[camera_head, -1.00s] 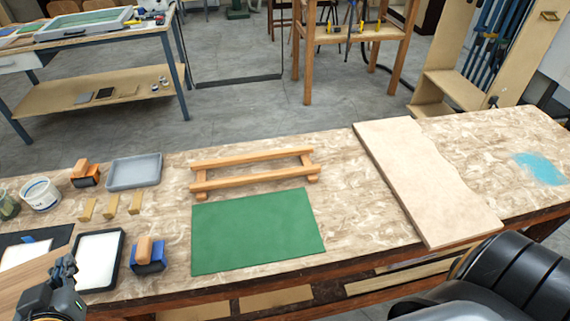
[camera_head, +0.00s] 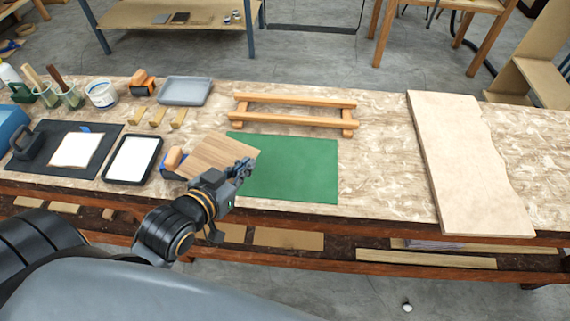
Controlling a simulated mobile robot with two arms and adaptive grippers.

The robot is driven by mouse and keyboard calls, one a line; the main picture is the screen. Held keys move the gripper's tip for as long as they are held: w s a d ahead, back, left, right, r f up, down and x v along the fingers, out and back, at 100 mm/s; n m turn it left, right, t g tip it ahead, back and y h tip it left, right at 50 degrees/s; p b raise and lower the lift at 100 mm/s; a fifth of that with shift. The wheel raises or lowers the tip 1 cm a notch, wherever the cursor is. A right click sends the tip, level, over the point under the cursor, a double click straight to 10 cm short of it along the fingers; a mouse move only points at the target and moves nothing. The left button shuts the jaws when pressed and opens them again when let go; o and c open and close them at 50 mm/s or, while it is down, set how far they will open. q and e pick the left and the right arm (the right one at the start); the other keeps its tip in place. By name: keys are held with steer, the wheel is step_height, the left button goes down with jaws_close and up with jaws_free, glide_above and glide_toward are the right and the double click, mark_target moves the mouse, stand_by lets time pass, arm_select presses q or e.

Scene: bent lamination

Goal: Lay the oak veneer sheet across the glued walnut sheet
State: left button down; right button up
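A brown wood-grained sheet (camera_head: 218,152), which looks like the oak veneer, is at my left gripper (camera_head: 243,170). The fingers appear closed on its right edge, though the fingertips are small and dark. The sheet overlaps the left end of the green mat (camera_head: 292,168) in the picture; I cannot tell its height above it. A whitish coated sheet (camera_head: 76,149) lies on the black mat (camera_head: 34,165) at the left, with a bit of blue tape at its top edge. It may be the glued walnut sheet; the coating hides its wood. My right gripper is out of view.
A wooden rack (camera_head: 292,112) stands behind the green mat. A black-rimmed white tray (camera_head: 132,158) and a blue-based block with a wooden grip (camera_head: 174,158) are left of the held sheet.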

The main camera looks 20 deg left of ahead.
arm_select(q)
steer(key=shift+f, duration=0.4)
steer(key=w+d+f, duration=0.4)
steer(key=w, duration=0.5)
glide_above(289, 173)
steer(key=s, duration=0.1)
steer(key=f, duration=0.4)
steer(key=shift+a+f, duration=0.1)
steer(key=shift+a, duration=0.2)
steer(key=shift+w+d+f, duration=0.2)
steer(key=shift+w+f, duration=0.2)
steer(key=shift+f, duration=0.1)
step_height(289, 173, down, 3)
steer(key=shift+w+f+p, duration=0.1)
steer(key=shift+p, duration=0.2)
steer(key=shift+f, duration=0.15)
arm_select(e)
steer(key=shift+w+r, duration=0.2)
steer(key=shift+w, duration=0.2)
arm_select(q)
steer(key=shift+f, duration=0.15)
steer(key=c, duration=1.5)
jaws_free()
